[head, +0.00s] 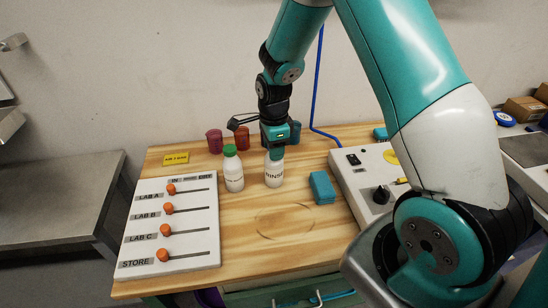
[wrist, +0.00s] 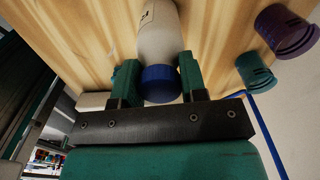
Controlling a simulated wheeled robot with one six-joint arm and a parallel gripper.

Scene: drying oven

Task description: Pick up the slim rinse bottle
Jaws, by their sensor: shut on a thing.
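The white rinse bottle (head: 274,174), with "RINSE" on its label, is upright near the middle of the wooden table. Its top is hidden by my gripper (head: 274,150) in the head view. In the wrist view, the white bottle body (wrist: 158,38) and its blue cap (wrist: 160,84) are between the two teal fingers of my gripper (wrist: 158,72). The gripper is shut on the bottle near its cap. The bottle's base appears at the tabletop; I cannot tell any small gap.
A white bottle with a green cap (head: 233,170) stands close on the left. A blue block (head: 322,187) and a control box (head: 375,180) are on the right. A slider board (head: 190,222) is left; front-middle table is clear.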

